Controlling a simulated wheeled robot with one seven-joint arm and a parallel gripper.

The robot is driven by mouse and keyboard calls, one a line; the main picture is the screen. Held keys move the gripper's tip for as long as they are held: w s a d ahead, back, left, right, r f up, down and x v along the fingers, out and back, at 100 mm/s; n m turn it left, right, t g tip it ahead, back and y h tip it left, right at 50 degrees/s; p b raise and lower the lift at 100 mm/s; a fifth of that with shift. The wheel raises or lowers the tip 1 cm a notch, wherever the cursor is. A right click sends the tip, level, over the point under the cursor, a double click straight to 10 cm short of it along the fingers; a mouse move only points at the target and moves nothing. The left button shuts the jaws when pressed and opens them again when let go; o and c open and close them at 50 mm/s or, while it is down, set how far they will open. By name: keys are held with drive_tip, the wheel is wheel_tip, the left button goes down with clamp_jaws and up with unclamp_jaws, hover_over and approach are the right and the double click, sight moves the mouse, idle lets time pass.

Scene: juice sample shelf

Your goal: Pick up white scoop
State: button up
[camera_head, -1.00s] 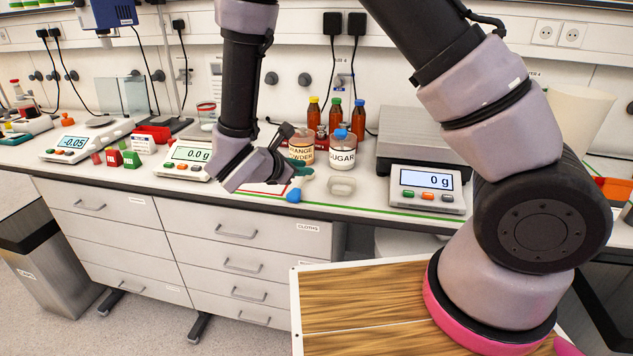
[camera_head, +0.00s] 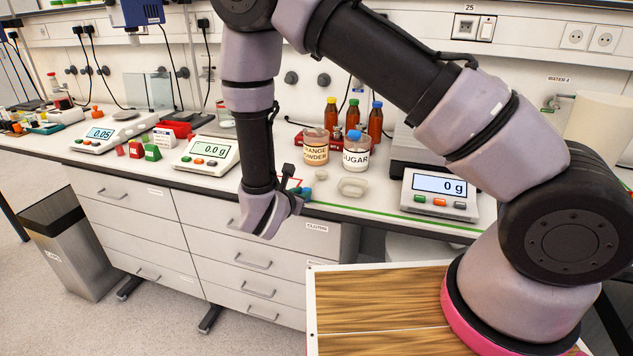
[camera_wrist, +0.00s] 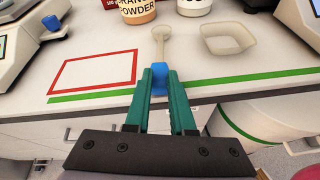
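The white scoop (camera_wrist: 158,40) lies on the white counter, its round end away from me and its blue handle end (camera_wrist: 159,80) toward the front edge. In the wrist view, the green fingers of my gripper (camera_wrist: 161,72) stand on both sides of the blue end. The gap looks filled by it, but I cannot tell whether they press on it. In the head view, my gripper (camera_head: 302,192) is low at the counter's front edge.
A clear weighing boat (camera_head: 353,187) sits right of the scoop. Orange powder (camera_head: 315,152) and sugar (camera_head: 356,157) jars stand behind it. Scales flank the area, one left (camera_head: 206,155) and one right (camera_head: 440,192). A red outlined rectangle (camera_wrist: 95,75) is bare counter.

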sight(314, 184)
drive_tip(key=x, duration=0.3)
drive_tip(key=shift+w+f, duration=0.2)
drive_tip(key=shift+w, duration=0.1)
clamp_jaws()
drive_tip(key=shift+r, duration=0.15)
